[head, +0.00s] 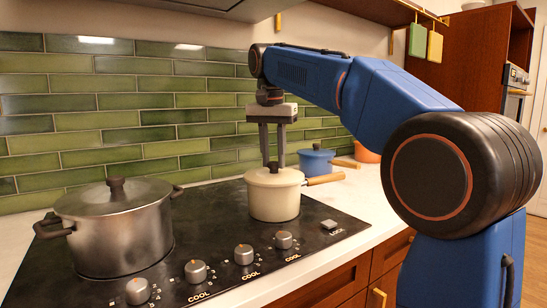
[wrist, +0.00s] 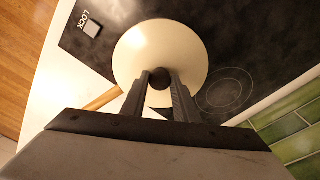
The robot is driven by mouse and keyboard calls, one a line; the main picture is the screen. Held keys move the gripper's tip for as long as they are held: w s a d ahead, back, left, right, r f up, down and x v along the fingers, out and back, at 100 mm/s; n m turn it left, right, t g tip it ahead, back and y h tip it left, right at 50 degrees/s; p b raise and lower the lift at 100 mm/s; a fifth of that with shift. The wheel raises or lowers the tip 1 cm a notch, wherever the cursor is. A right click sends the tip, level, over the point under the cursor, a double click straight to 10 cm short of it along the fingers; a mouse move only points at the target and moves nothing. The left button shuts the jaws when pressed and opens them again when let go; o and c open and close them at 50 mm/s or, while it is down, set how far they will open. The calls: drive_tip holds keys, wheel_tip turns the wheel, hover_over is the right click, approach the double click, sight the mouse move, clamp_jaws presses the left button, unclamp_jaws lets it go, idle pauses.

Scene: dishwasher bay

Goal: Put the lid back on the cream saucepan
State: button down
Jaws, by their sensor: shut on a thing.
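The cream saucepan (head: 273,202) stands upright at the right part of the black cooktop, its wooden handle (head: 325,179) pointing right. Its cream lid (head: 262,178) lies over the pan's top and looks level, with no clear gap at the rim. My gripper (head: 272,165) comes straight down from above and is shut on the dark lid knob. In the wrist view the round lid (wrist: 158,40) hides the pan's body, and the knob (wrist: 159,80) sits between my fingertips (wrist: 160,76). Part of the wooden handle (wrist: 103,100) shows there.
A large steel pot (head: 120,235) with its lid on stands at the left of the cooktop (head: 225,225). A blue pan (head: 315,160) and an orange pot (head: 366,152) stand behind at the right. Control knobs (head: 243,254) line the front. Green tiles (head: 130,110) form the back wall.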

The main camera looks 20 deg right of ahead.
drive_tip(key=c, duration=0.8)
unclamp_jaws()
drive_tip(key=shift+r, duration=0.1)
drive_tip(key=shift+r, duration=3.4)
clamp_jaws()
drive_tip(key=shift+f, duration=3.05)
